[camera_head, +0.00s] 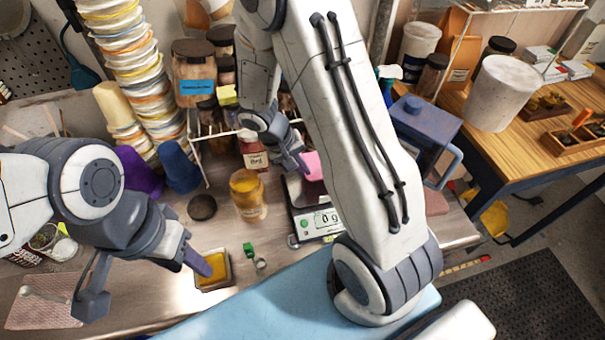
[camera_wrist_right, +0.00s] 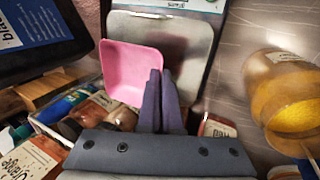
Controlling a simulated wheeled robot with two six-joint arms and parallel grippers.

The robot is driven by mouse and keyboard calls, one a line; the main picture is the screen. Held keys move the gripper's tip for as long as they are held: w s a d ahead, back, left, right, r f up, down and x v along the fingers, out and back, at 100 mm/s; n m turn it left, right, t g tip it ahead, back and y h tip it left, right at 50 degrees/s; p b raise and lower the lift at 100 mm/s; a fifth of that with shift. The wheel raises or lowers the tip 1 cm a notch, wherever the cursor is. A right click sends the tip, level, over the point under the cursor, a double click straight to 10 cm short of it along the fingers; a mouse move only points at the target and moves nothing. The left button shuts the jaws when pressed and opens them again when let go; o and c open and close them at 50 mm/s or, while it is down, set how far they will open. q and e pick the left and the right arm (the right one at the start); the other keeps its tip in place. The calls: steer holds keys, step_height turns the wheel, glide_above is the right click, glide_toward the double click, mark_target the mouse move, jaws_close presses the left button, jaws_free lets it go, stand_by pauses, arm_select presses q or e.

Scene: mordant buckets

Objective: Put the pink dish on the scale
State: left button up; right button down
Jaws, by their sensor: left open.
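The pink dish (camera_head: 313,164) is small and square. In the right wrist view the dish (camera_wrist_right: 130,72) is tilted and overlaps the metal plate of the scale (camera_wrist_right: 195,40). My right gripper (camera_wrist_right: 161,74) has its fingers close together on the dish's right wall. In the head view the right gripper (camera_head: 301,164) is at the dish's left side, partly hidden by my arm. My left gripper (camera_head: 148,286) is open and empty, low over the left of the bench.
A yellow-filled square dish (camera_head: 214,283) lies beside a left finger. A yellow jar (camera_head: 247,197) stands left of the scale, with a dark lid (camera_head: 202,207) nearby. A wire rack with bottles is behind. A blue box (camera_head: 425,128) stands to the right.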

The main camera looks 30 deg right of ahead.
mark_target(307, 185)
step_height(307, 185, down, 3)
steer(key=shift+f+p, duration=0.15)
steer(key=shift+p, duration=0.15)
steer(key=shift+f, duration=0.1)
steer(key=shift+f, duration=0.1)
steer(key=shift+f+b, duration=0.1)
steer(key=shift+b, duration=0.2)
steer(key=c, duration=1.1)
jaws_free()
